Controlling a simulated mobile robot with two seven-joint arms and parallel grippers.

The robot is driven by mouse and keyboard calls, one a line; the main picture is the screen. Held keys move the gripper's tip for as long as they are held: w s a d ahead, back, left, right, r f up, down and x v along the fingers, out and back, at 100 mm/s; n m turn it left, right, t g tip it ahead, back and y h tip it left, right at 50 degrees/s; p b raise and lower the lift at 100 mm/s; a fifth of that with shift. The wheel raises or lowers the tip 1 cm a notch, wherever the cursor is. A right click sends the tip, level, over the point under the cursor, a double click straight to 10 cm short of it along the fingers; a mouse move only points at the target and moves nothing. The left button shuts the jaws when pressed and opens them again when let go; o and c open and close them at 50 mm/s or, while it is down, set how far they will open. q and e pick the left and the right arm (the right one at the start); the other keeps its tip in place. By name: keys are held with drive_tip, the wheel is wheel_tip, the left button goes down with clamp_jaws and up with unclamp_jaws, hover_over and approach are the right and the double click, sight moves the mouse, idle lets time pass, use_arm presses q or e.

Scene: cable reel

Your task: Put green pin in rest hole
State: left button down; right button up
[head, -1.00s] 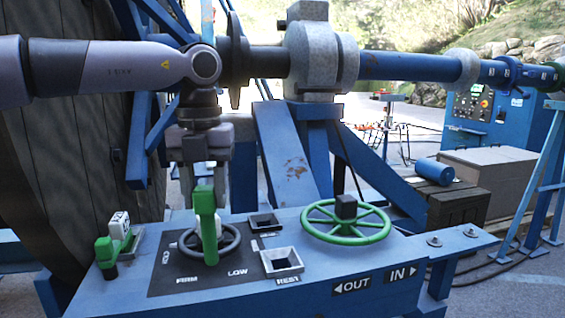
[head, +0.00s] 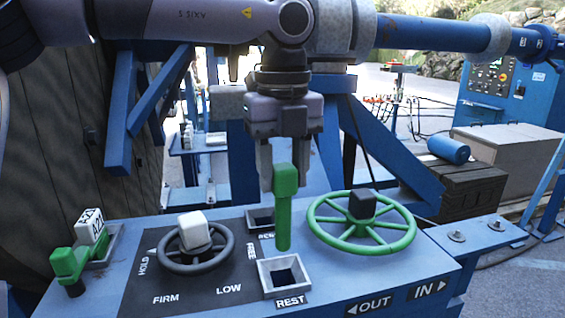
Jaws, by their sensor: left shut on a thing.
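The green pin (head: 284,214) hangs upright from my left gripper (head: 284,170), which is shut on its top end. The pin's lower tip is just behind and above the rest hole (head: 285,278), a square grey-rimmed socket over the REST label. The tip looks clear of the socket, though its exact height is hard to judge. The pin partly hides a second square socket (head: 259,221) behind it. My right gripper does not show.
A small black handwheel with a white hub (head: 194,238) stands left of the rest hole. A larger green handwheel (head: 362,224) stands close on the right. Another green handle (head: 70,263) and a white tagged block (head: 91,228) are at the panel's left.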

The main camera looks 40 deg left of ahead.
sight(283, 233)
use_arm(q)
drive_tip(key=shift+f, duration=3.4)
drive_tip(key=shift+f+b, duration=0.55)
drive_tip(key=shift+f, duration=0.35)
drive_tip(key=shift+f+b, duration=0.55)
drive_tip(key=shift+f, duration=0.6)
drive_tip(key=shift+f+b, duration=1.75)
drive_tip(key=shift+b, duration=0.25)
